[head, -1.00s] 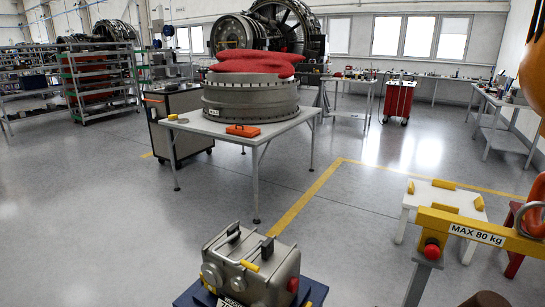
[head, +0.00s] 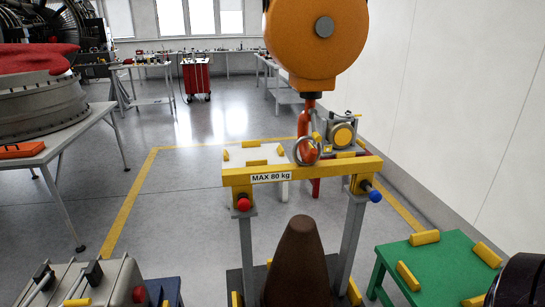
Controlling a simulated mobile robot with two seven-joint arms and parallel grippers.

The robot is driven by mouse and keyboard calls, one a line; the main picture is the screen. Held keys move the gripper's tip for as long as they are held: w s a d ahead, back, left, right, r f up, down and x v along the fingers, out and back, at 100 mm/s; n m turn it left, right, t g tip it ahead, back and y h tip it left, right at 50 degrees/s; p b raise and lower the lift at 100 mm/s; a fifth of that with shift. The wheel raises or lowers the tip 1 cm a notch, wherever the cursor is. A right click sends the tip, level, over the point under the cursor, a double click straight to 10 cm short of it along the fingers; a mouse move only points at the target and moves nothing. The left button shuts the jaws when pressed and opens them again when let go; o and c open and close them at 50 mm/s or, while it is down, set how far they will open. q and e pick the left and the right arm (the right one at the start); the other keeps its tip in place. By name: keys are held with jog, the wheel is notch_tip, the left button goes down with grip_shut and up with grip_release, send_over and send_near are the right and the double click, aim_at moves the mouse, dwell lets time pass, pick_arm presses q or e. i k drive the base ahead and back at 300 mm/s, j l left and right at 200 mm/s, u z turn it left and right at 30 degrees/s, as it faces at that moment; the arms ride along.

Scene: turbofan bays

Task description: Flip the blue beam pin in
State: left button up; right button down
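The blue beam pin (head: 375,196) shows as a blue ball on a short stem. It sticks out at the right end of the yellow beam (head: 338,171), which is labelled MAX 80 kg. A red knob (head: 243,204) shows at the left end of the beam. Grey posts (head: 349,245) stand under both ends. A metal ring (head: 306,151) at the beam's middle meets the orange hook (head: 304,122) of the hoist (head: 318,35). Neither of my grippers shows in the head view.
A brown cone (head: 299,265) stands between the posts. A green table (head: 432,262) with yellow blocks is at the right. A dark rounded thing (head: 522,280) is cut off at the lower right corner. A grey case (head: 95,280) is at the lower left. Floor beyond is open.

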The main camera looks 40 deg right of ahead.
aim_at(376, 196)
jog(key=z, duration=2.05)
